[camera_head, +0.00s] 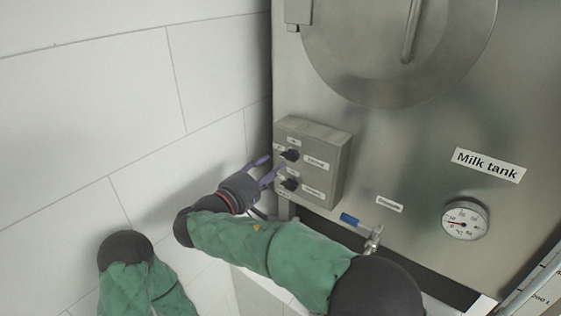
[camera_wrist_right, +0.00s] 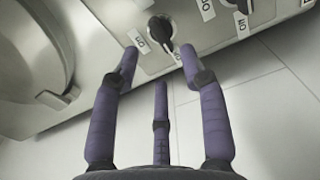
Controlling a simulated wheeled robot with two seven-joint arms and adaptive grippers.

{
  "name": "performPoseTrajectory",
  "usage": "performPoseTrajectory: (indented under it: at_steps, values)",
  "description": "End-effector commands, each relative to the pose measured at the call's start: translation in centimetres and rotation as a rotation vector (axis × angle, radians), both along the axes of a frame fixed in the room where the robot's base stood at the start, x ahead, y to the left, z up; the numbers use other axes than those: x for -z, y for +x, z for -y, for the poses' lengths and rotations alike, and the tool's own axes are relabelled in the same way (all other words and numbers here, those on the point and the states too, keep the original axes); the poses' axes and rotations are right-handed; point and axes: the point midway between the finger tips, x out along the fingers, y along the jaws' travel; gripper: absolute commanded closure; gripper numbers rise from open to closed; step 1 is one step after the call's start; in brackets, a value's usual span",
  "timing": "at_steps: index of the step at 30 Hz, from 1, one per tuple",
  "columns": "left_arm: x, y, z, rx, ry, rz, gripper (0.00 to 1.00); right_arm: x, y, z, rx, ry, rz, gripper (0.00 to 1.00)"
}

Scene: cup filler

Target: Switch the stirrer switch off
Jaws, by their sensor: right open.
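A grey control box on the milk tank carries two black rotary knobs, an upper knob (camera_head: 291,155) and a lower knob (camera_head: 290,185). Their labels are too small to read, so I cannot tell which is the stirrer switch. My right gripper (camera_head: 270,167) is open at the box's left side, by the upper knob. In the right wrist view, the upper knob (camera_wrist_right: 160,28) lies ahead between the spread purple fingers of my right gripper (camera_wrist_right: 158,58). I cannot tell whether a finger touches it. The lower knob is partly cut off at the top. My left gripper is out of view.
The control box (camera_head: 335,165) stands out from the steel milk tank (camera_head: 400,150). A blue-handled valve (camera_head: 350,219) and a round gauge (camera_head: 465,220) sit lower right. The round tank lid (camera_head: 400,50) is above. A white tiled wall (camera_head: 90,110) is at left.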

Motion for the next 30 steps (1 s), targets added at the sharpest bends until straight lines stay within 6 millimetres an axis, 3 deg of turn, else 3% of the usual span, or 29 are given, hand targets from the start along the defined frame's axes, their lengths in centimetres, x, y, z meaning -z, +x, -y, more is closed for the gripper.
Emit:
performPoseTrajectory:
  at_steps: [6, 12, 26, 30]
  values:
    - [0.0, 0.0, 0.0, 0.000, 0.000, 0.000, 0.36, 0.0, -3.1, -2.3, -0.002, 0.001, 0.001, 0.56]
    - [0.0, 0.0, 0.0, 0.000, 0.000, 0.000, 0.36, 0.0, -4.4, -3.2, -0.001, 0.000, 0.000, 0.56]
    - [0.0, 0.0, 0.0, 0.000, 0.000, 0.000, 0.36, 0.1, -4.6, -3.3, 0.000, 0.001, -0.001, 0.56]
    - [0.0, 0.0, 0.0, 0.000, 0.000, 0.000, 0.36, 1.4, -4.0, -2.9, -0.001, -0.001, -0.039, 0.56]
